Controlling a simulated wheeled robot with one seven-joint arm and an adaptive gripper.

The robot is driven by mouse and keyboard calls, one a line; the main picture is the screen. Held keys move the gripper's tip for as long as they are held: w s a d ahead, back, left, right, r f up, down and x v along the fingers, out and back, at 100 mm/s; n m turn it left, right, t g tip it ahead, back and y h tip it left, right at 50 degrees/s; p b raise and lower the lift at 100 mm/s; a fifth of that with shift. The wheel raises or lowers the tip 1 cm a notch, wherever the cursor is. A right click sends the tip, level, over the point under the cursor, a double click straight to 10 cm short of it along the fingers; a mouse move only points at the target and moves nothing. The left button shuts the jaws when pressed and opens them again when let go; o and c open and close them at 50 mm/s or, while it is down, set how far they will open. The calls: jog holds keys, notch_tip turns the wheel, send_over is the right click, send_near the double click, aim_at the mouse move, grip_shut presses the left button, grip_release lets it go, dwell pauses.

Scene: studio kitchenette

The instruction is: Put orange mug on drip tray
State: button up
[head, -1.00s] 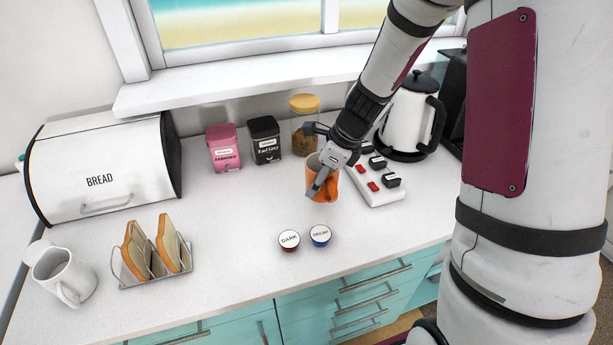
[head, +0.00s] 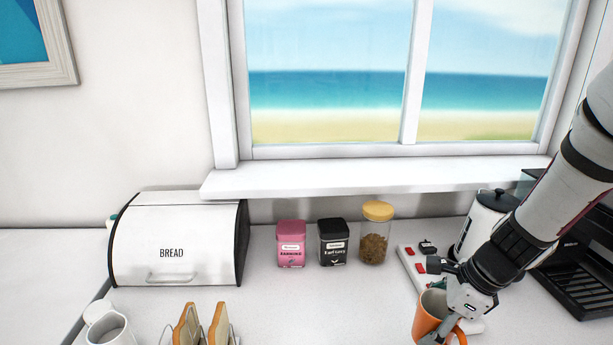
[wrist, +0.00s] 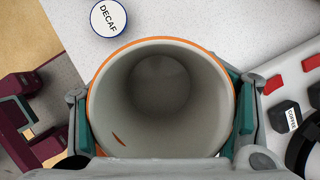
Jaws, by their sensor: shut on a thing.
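The orange mug (head: 428,312) is at the lower right of the head view, cut off by the bottom edge. My gripper (head: 452,302) is shut on it from above. In the wrist view the mug's open mouth (wrist: 160,85) faces the camera, empty inside, with the teal finger pads of my gripper (wrist: 162,112) on opposite sides of its wall. I cannot tell whether its base touches the counter. The black ridged drip tray (head: 590,288) of the dark coffee machine is at the far right, apart from the mug; my arm partly hides the machine.
A decaf pod (wrist: 108,18) lies close by. A glass jar (head: 373,245), two tins, bread bin (head: 175,245), toast rack and white mug (head: 108,328) are further left.

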jog(key=w+a+n+g, duration=0.1)
jog(key=w+n, duration=0.1)
jog(key=n, duration=0.1)
jog(key=w+a+n+g, duration=0.1)
jog(key=w+n, duration=0.2)
jog(key=w+a+n+g, duration=0.1)
jog(key=w+n, duration=0.1)
jog(key=n, duration=0.1)
jog(key=shift+w+a+n+g, duration=0.25)
jog(key=shift+a+n+g, duration=0.15)
jog(key=w+a+n+g+h, duration=0.1)
jog(key=w+n, duration=0.1)
jog(key=n, duration=0.1)
jog(key=w+a+n+g+h, duration=0.1)
jog(key=w+n, duration=0.1)
jog(key=n, duration=0.2)
jog(key=w+a+n+g, duration=0.1)
jog(key=w+n, duration=0.2)
jog(key=n, duration=0.1)
jog(key=shift+f+h, duration=0.35)
jog(key=shift+h, duration=0.05)
jog(key=shift+w+a+n+h, duration=0.2)
jog(key=shift+w+n+h, duration=0.35)
jog(key=shift+n, duration=0.75)
